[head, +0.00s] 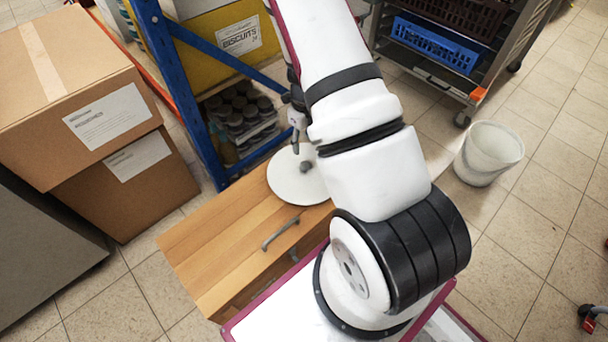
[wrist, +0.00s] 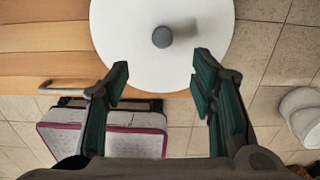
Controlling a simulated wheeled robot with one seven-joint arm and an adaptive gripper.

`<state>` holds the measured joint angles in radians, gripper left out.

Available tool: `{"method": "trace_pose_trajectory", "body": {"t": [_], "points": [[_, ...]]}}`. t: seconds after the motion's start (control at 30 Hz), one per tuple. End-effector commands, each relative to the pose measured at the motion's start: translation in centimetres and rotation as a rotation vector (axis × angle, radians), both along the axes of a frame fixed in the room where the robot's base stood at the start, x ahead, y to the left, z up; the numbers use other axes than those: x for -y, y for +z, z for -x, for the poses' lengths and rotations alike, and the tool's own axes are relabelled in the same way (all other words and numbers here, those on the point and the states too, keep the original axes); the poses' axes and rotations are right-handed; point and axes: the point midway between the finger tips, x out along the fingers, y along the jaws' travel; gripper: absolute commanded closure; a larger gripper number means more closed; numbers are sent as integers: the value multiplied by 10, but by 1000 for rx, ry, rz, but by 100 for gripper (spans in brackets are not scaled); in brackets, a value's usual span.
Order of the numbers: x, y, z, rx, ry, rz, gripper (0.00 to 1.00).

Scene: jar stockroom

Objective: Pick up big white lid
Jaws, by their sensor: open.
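The big white lid (head: 290,184) is a flat round disc with a grey knob (head: 305,166) at its middle. It lies on a wooden drawer cabinet's top (head: 215,240), near the right end. In the wrist view the lid (wrist: 125,45) fills the upper middle, with its knob (wrist: 162,37) facing the camera. My gripper (wrist: 158,72) is open and empty, its two green-padded fingers apart and the knob ahead between them. In the head view my arm hides part of the lid's right side, and only part of my gripper (head: 297,130) shows.
Cardboard boxes (head: 60,75) are stacked at the left. A blue-posted shelf (head: 180,90) with jars stands close behind the cabinet. A white bucket (head: 488,153) stands on the floor at the right. A rack with blue crates (head: 435,43) is at the back. The cabinet top left of the lid is bare.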

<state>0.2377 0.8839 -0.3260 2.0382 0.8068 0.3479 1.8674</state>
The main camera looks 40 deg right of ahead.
Motion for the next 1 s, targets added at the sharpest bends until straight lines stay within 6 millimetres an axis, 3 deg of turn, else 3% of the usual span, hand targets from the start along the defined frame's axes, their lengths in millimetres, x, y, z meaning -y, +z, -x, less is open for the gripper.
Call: {"method": "trace_pose_trajectory", "body": {"t": [0.3, 0.67, 1.0], "points": [[0, -60, 0, -1, 2, -2, 49], [0, -82, -1, 0, 3, -1, 49], [4, -125, -4, -1, 3, -3, 49]]}}
